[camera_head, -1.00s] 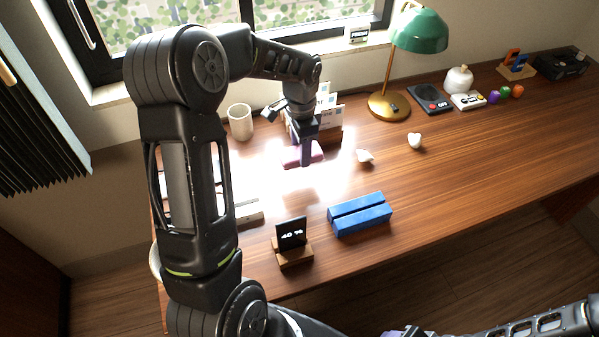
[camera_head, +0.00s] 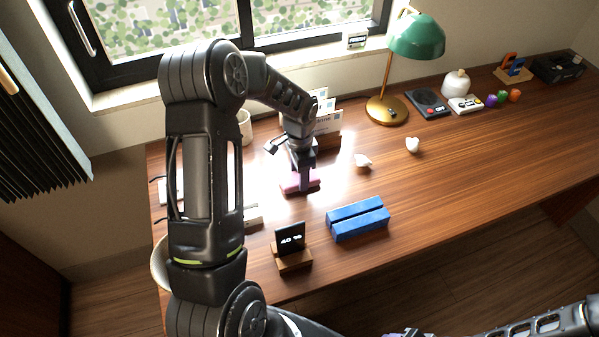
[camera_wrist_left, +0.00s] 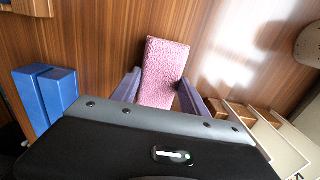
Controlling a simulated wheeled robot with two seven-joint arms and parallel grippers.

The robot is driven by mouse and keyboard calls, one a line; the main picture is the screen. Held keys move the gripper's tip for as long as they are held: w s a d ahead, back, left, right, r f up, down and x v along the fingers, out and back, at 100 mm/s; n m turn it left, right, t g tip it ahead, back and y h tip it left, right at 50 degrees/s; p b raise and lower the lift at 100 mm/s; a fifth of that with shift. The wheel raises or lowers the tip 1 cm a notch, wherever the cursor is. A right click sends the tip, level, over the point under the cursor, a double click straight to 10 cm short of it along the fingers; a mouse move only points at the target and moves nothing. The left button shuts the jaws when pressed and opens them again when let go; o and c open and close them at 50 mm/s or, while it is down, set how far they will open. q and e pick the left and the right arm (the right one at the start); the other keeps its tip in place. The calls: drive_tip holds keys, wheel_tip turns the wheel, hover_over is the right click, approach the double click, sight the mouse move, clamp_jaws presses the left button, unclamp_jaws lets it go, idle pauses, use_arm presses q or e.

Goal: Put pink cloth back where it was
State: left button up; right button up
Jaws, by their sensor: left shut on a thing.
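The pink cloth (camera_head: 290,187) is a small folded, textured block over the sunlit part of the desk. My left gripper (camera_head: 304,184) points down and is shut on it. In the left wrist view the pink cloth (camera_wrist_left: 163,70) lies between the two purple fingers of my left gripper (camera_wrist_left: 158,90). I cannot tell whether its underside touches the desk; glare washes out that area. Only a small part of my right gripper (camera_head: 408,333) shows at the bottom edge, and its fingers are hidden.
A blue slotted block (camera_head: 358,219) and a small display on a wooden stand (camera_head: 291,247) are in front. A card holder (camera_head: 327,140) and a cup (camera_head: 245,126) stand behind. Two white pieces lie right of the cloth. A green lamp (camera_head: 418,38) stands farther back. The desk's right front is clear.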

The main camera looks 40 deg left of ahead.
use_arm(q)
drive_tip(key=shift+f, duration=0.1)
drive_tip(key=o, duration=1.3)
drive_tip(key=shift+r, duration=0.4)
wheel_tip(320, 180, up, 12)
drive_tip(key=shift+f+b, duration=0.25)
drive_tip(key=shift+b, duration=0.65)
